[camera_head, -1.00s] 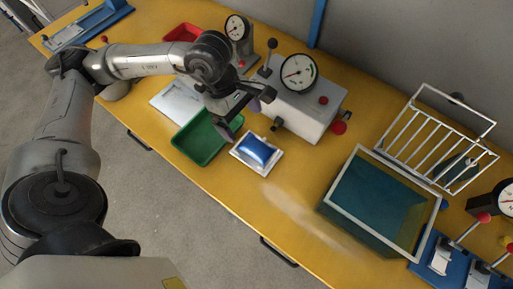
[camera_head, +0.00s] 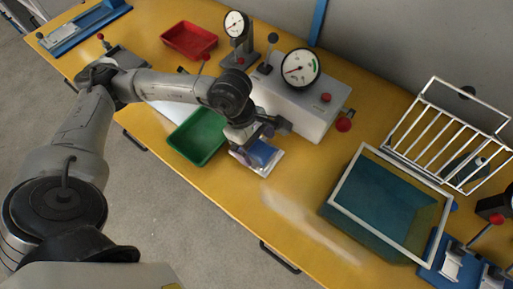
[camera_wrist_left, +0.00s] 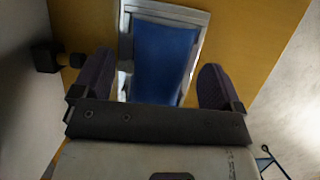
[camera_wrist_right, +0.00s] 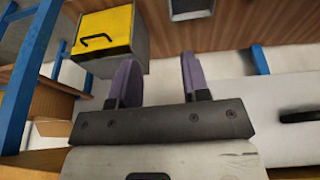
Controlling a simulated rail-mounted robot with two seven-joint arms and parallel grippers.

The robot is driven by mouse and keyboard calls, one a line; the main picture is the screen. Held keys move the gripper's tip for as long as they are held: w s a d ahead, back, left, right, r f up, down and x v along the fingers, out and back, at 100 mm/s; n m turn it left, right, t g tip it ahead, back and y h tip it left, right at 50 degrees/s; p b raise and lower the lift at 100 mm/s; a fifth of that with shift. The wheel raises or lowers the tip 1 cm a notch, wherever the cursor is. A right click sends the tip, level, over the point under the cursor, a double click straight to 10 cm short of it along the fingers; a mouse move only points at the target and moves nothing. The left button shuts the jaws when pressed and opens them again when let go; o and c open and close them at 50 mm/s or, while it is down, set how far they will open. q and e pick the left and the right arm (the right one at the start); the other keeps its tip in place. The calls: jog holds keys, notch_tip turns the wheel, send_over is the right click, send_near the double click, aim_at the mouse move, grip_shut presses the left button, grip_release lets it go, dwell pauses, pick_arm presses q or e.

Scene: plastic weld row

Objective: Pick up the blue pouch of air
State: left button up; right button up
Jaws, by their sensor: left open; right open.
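The blue pouch (camera_head: 259,153) lies on a small white-edged tray (camera_head: 239,156) on the yellow bench, right of the green tray. My left gripper (camera_head: 252,138) is over the pouch and hides part of it in the head view. In the left wrist view the blue pouch (camera_wrist_left: 165,62) appears between the two open purple-padded fingers (camera_wrist_left: 155,85), with gaps on both sides. The pale tray rim (camera_wrist_left: 185,12) shows beyond it. My right gripper (camera_wrist_right: 155,80) is open and empty in the right wrist view, away from the bench top.
A green tray (camera_head: 178,142) sits left of the pouch and a red tray (camera_head: 177,45) farther back. A grey machine with a dial (camera_head: 301,67) stands just behind. A water tank (camera_head: 345,217) and white rack (camera_head: 446,140) are to the right. Bare bench lies between.

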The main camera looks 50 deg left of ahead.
pick_arm(q)
jog(key=shift+d+f, duration=0.1)
jog(key=shift+f, duration=0.15)
jog(key=shift+r, duration=0.1)
jog(key=c, duration=0.8)
jog(key=shift+o, duration=0.2)
